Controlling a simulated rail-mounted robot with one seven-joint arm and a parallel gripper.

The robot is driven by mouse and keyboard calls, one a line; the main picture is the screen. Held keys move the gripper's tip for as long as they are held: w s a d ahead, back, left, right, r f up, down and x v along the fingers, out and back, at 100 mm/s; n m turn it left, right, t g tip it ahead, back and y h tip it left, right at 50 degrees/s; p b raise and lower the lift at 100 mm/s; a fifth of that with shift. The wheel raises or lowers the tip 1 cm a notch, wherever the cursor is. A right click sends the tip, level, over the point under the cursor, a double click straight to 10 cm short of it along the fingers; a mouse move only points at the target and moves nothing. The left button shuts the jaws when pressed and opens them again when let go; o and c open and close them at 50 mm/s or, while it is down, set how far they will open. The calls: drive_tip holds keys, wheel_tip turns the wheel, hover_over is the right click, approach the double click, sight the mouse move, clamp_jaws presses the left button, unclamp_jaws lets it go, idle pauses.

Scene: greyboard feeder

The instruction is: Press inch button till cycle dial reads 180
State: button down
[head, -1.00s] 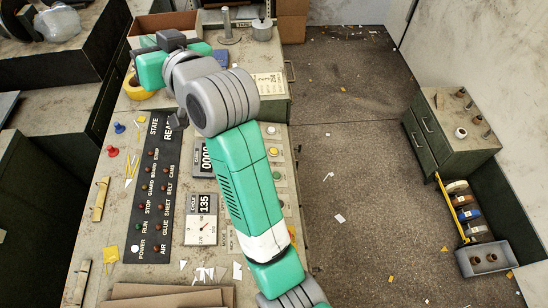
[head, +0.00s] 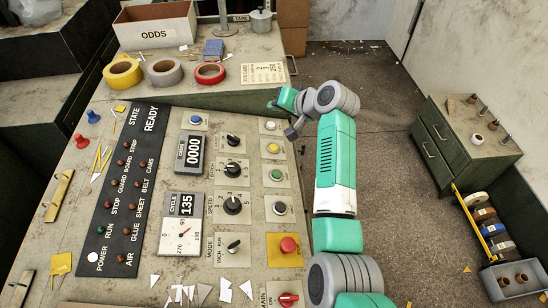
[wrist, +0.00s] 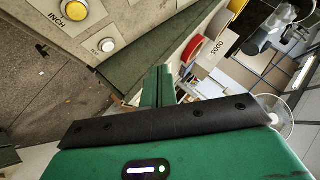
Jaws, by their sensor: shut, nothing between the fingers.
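The yellow inch button (head: 274,148) is on the right side of the panel; in the wrist view the yellow button (wrist: 75,10) carries the label INCH. The cycle dial (head: 182,236) has a counter (head: 186,204) reading 135. My gripper (head: 272,104) is shut and empty, above the panel's far right edge, beyond the inch button and apart from it. Its closed green fingers (wrist: 159,86) also show in the wrist view. The mode knob (head: 234,245) sits between INCH and RUN labels; its exact setting is hard to tell.
A white test button (head: 270,126), a green button (head: 276,174) and a red stop button (head: 289,245) are near the inch button. Tape rolls (head: 165,72) and an odds box (head: 155,28) stand on the shelf behind.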

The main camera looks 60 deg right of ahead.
wheel_tip(320, 180, down, 6)
drive_tip(key=s+d+m+b, duration=0.1)
drive_tip(key=s+d, duration=0.1)
drive_tip(key=shift+s+r+y+b, duration=0.2)
drive_tip(key=shift+s+y+b, duration=0.1)
drive_tip(key=shift+y+b, duration=0.1)
drive_tip(key=b, duration=0.7)
hover_over(271, 144)
drive_tip(key=s, duration=0.4)
wheel_tip(271, 144, down, 7)
drive_tip(key=shift+w+r, duration=0.1)
drive_tip(key=shift+w+a+f, duration=0.1)
drive_tip(key=shift+w+f, duration=0.2)
drive_tip(key=shift+f, duration=0.55)
drive_tip(key=shift+f, duration=0.1)
drive_tip(key=shift+a+f, duration=0.1)
drive_tip(key=shift+f, duration=0.2)
drive_tip(key=shift+w+f, duration=0.15)
drive_tip(key=shift+f, duration=0.35)
idle(0.4)
drive_tip(key=shift+r, duration=0.1)
drive_tip(key=shift+r+p, duration=0.8)
